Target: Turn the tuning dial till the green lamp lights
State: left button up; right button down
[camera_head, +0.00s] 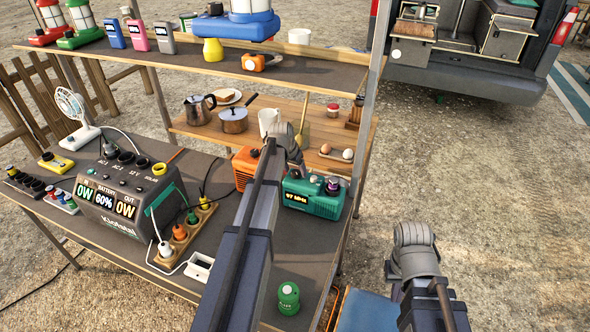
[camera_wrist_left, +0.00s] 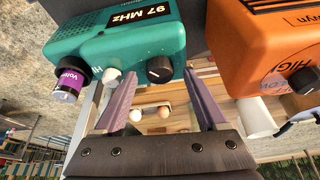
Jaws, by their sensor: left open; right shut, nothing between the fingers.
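The teal radio (camera_head: 310,196) stands on the dark bench, its lit display reading 97 MHz. In the left wrist view, the radio (camera_wrist_left: 125,42) shows a black dial (camera_wrist_left: 159,69) and a smaller white knob (camera_wrist_left: 112,76) at its lower edge. I cannot make out a lit green lamp. My left gripper (camera_wrist_left: 159,84) is open, its purple-grey fingers either side of the black dial in the picture; I see no contact. In the head view, my left gripper (camera_head: 292,150) is beside the radio's left end, fingers mostly hidden. My right gripper (camera_head: 413,252) is shut and empty, right of the bench.
A power station (camera_head: 130,195), a socket strip (camera_head: 185,238) and a green canister (camera_head: 288,297) are also on the bench. Ground at right is open.

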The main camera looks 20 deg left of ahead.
aim_at(292, 183)
pick_arm(q)
jog(key=p+v, duration=0.6)
jog(key=v, duration=0.1)
jog(key=shift+r, duration=0.1)
jog(key=s+d+f+m+g, duration=0.1)
jog(key=s+d, duration=0.4)
jog(key=d, duration=0.4)
jog(key=s+d+m+g, duration=0.1)
jog(key=s+d, duration=0.4)
jog(key=d, duration=0.4)
jog(key=s+d+g, duration=0.1)
jog(key=s+d, duration=0.5)
jog(key=s, duration=0.2)
jog(key=s+d+m+g+y, duration=0.1)
jog(key=s+d+g, duration=0.1)
jog(key=s+d, duration=0.4)
jog(key=s, duration=0.3)
jog(key=shift+s+f+y, duration=0.3)
jog(key=shift+w+a, duration=0.1)
jog(key=shift+w, duration=0.05)
